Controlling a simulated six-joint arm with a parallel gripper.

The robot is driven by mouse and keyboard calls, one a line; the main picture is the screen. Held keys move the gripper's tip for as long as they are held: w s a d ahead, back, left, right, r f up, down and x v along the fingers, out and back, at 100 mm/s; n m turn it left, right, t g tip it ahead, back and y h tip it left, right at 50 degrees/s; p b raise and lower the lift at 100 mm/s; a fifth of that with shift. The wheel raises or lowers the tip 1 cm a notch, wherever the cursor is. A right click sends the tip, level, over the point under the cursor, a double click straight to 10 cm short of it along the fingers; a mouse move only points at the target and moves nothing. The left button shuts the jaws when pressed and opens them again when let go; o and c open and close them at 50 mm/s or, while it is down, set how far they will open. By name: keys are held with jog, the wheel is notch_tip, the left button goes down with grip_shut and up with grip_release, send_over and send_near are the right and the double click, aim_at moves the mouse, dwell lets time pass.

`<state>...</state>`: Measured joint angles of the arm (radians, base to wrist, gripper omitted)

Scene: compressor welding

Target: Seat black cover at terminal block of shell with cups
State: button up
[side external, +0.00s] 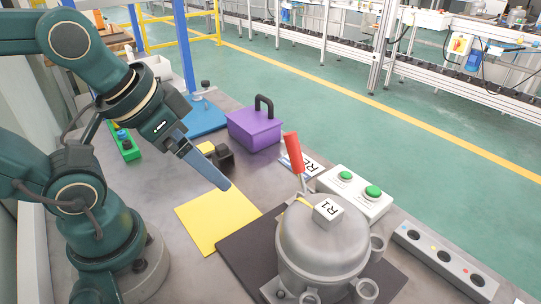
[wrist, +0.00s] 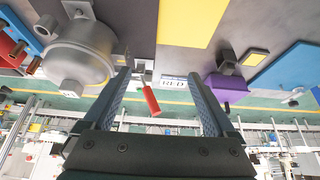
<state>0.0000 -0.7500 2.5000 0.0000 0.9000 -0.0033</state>
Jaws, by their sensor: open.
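The black cover (side external: 223,157) appears to be the small dark block beside a yellow block on the table, behind my gripper; it also shows in the wrist view (wrist: 228,62). The grey shell with cups (side external: 322,250) stands upright on a dark mat at the front right, with several small cups round its lower side. The shell shows at upper left in the wrist view (wrist: 78,52). I cannot make out its terminal block clearly. My gripper (side external: 227,187) is open and empty above the yellow sheet, its fingers apart in the wrist view (wrist: 160,76).
A red-handled tool (side external: 293,152) stands up close behind the shell. A purple toolbox (side external: 255,130) lies behind the dark block. A green-button box (side external: 355,192) and a grey socket strip (side external: 444,257) line the right edge. The yellow sheet (side external: 218,222) is bare.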

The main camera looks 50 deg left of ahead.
jog(key=n, duration=0.1)
jog(key=n+g, duration=0.4)
jog(key=n, duration=1.1)
send_over(221, 146)
jog(key=w+d, duration=0.1)
jog(key=d, duration=0.3)
notch_tip(221, 146, down, 3)
jog(key=a+f, duration=0.1)
jog(key=a+f+n+g, duration=0.1)
jog(key=f, duration=0.1)
jog(key=s+a+f+n, duration=0.1)
jog(key=f, duration=0.1)
jog(key=shift+a+f+g, duration=0.1)
jog(key=shift+a+g, duration=0.2)
jog(key=shift+a, duration=0.1)
jog(key=shift+a+f, duration=0.1)
jog(key=shift+f, duration=2.45)
